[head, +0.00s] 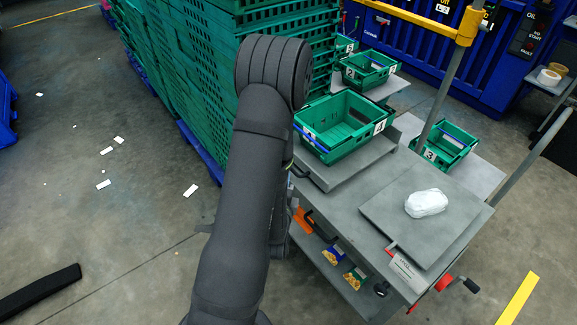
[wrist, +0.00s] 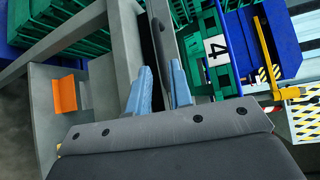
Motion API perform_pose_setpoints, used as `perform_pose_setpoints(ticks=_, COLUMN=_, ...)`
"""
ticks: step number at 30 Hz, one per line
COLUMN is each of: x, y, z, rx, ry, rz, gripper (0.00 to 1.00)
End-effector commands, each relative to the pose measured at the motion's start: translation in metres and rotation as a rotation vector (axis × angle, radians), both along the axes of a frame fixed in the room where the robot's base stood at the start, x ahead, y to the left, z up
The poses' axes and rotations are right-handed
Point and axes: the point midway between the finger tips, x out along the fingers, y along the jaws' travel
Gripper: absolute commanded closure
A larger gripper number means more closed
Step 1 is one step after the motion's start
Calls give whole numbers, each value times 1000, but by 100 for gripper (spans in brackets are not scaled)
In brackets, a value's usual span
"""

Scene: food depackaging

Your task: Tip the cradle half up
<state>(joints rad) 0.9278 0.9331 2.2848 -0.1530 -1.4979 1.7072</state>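A grey cradle plate (head: 345,165) with a dark handle (head: 300,172) on its left edge sits on the grey cart, under a green crate (head: 338,122) labelled 4. A second flat grey plate (head: 400,225) to the right bears a white wrapped package (head: 426,203). In the wrist view the dark handle (wrist: 157,38) lies ahead, and its near end comes between the blue fingertips. My gripper (wrist: 160,68) is open, its fingers apart with room beside the handle; I cannot tell if either finger touches it. In the head view my dark arm hides the gripper.
More green crates stand behind (head: 368,70) and at the right (head: 447,146). Tall stacked green crates (head: 185,75) rise left of my arm. Metal posts (head: 447,75) stand along the cart's far side. A lower shelf holds small packets (head: 354,278).

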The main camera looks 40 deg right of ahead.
Motion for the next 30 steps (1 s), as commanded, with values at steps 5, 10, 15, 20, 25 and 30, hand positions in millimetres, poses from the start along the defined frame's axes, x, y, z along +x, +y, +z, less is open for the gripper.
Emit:
perform_pose_setpoints(ticks=5, x=28, y=-27, z=-6, rx=-3, ry=0, rz=0, gripper=80)
perform_pose_setpoints(ticks=10, x=46, y=-45, z=-10, rx=-1, ry=1, rz=0, gripper=80)
perform_pose_setpoints(ticks=15, x=56, y=-54, z=-12, rx=0, ry=0, rz=-1, gripper=80)
perform_pose_setpoints(ticks=20, x=58, y=-56, z=-12, rx=0, ry=2, rz=-1, gripper=80)
perform_pose_setpoints(ticks=25, x=57, y=-56, z=-12, rx=1, ry=2, rz=-1, gripper=82)
perform_pose_setpoints(ticks=30, x=57, y=-56, z=-12, rx=1, ry=2, rz=-1, gripper=100)
